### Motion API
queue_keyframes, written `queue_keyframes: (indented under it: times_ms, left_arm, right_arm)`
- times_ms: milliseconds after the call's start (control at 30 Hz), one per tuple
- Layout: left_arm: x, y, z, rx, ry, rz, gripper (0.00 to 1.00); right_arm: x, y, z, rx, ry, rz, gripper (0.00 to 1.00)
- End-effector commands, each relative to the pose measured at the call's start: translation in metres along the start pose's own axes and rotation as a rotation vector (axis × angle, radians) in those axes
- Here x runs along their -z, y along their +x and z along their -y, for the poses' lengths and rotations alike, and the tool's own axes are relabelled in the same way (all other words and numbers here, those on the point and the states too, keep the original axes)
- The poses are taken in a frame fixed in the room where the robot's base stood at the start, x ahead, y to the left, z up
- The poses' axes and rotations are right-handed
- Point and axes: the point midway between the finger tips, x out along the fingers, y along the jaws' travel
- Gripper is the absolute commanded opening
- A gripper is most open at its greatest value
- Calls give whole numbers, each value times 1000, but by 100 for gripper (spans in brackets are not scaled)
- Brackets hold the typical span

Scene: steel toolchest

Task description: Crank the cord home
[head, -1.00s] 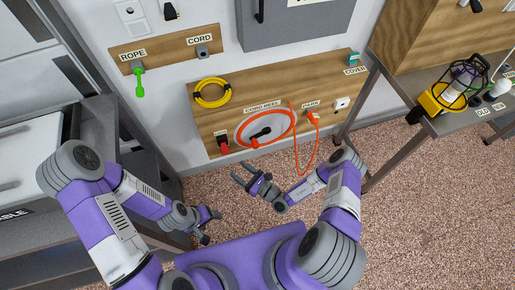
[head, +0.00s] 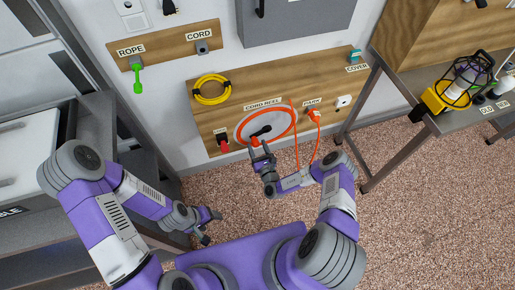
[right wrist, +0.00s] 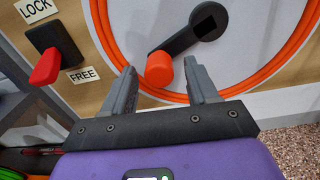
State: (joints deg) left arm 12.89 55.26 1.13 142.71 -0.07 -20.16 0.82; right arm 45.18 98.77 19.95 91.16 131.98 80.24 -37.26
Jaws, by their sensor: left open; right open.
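The cord reel (head: 243,131) is a pale disc with an orange cord ring on the wooden wall panel. Its black crank arm (right wrist: 192,32) ends in an orange knob (right wrist: 159,69), lower left of the hub in the right wrist view. My right gripper (head: 261,148) is open in front of the reel. In the right wrist view its fingers (right wrist: 157,82) stand on either side of the knob, with gaps to it. The orange cord (head: 296,140) hangs from the reel and loops up to the orange plug (head: 314,114) at PARK. My left gripper (head: 212,228) is open and empty, low and away from the panel.
A red lock lever (right wrist: 46,68) between LOCK and FREE labels sits left of the reel, pointing toward FREE. A yellow coil (head: 212,90) hangs above. A bench with a caged lamp (head: 465,82) stands at right, drawers at left.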

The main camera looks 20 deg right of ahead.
Motion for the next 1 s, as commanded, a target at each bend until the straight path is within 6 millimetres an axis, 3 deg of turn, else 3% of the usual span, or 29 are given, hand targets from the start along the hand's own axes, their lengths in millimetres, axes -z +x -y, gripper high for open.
queue_keyframes:
  times_ms: [233, 600, 1000]
  left_arm:
    - [0, 0, 0, 0, 0, 0, 69]
    - [0, 0, 0, 0, 0, 0, 69]
    - [0, -3, -1, 0, 0, 0, 69]
  right_arm:
    - [-1, 1, 0, -1, 0, 0, 55]
    - [0, 0, 0, -1, 0, 1, 0]
    - [-3, -3, 6, 13, 26, 2, 0]
